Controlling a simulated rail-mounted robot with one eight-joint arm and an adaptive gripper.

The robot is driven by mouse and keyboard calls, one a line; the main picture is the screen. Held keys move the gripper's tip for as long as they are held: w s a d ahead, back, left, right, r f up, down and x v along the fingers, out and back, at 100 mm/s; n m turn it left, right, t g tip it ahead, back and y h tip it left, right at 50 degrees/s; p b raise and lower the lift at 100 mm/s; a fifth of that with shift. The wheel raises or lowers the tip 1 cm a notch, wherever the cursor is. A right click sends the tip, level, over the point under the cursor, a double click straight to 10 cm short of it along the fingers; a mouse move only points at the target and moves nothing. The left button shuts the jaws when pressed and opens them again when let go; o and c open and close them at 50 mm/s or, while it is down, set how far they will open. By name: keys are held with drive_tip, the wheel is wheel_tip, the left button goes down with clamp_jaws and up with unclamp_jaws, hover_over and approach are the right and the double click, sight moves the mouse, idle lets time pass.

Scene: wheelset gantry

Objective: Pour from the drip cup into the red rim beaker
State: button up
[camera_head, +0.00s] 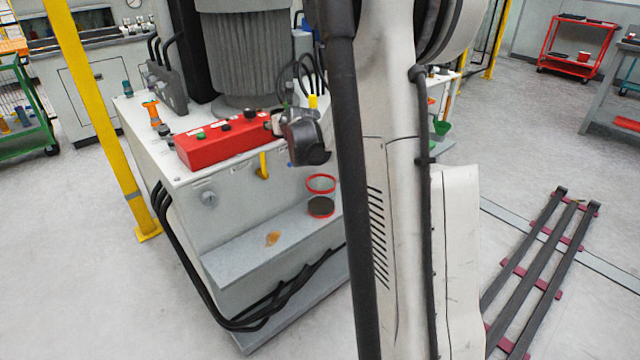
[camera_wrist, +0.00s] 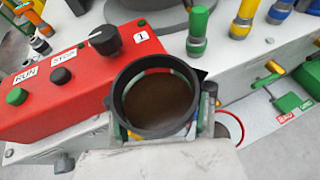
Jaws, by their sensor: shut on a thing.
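My gripper (camera_wrist: 163,118) is shut on the black drip cup (camera_wrist: 120,83), which has a small spout at its right. Dark brown liquid shows inside the cup, and its mouth faces the wrist camera. In the head view, the dark gripper end (camera_head: 300,130) hangs beside the red control box, partly hidden by my arm; cup and gripper are hard to tell apart there. The clear red rim beaker (camera_head: 321,184) stands on the grey ledge below and slightly right of it, with a dark round bottom or content. In the wrist view, part of its red rim (camera_wrist: 236,121) shows right of the cup.
The red control box (camera_head: 222,139) with buttons and a knob lies close left of the gripper. The grey ledge (camera_head: 245,245) has an amber spill (camera_head: 272,238) on it. Black hoses run along the machine's side. Green and yellow fittings (camera_wrist: 197,35) stand behind the cup.

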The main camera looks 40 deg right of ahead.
drive_tip(key=f+m+b, duration=0.1)
drive_tip(key=f, duration=0.1)
drive_tip(key=d+f+y+b, duration=0.1)
drive_tip(key=f, duration=0.1)
drive_tip(key=d+f+m+y+b, duration=0.1)
drive_tip(key=f, duration=0.1)
drive_tip(key=shift+s+m, duration=0.15)
drive_tip(key=shift+m, duration=0.15)
drive_tip(key=shift+d, duration=0.2)
drive_tip(key=shift+f+m, duration=0.1)
drive_tip(key=shift+m, duration=0.2)
drive_tip(key=shift+d+f+t+y, duration=0.2)
drive_tip(key=shift+d+t+y, duration=0.1)
drive_tip(key=shift+y, duration=0.1)
drive_tip(key=shift+s+d+f+m+b, duration=0.2)
drive_tip(key=shift+d+m+b, duration=0.1)
drive_tip(key=shift+m, duration=0.2)
drive_tip(key=shift+d+f+y, duration=0.1)
drive_tip(key=shift+d+y, duration=0.05)
drive_tip(key=shift+y, duration=0.25)
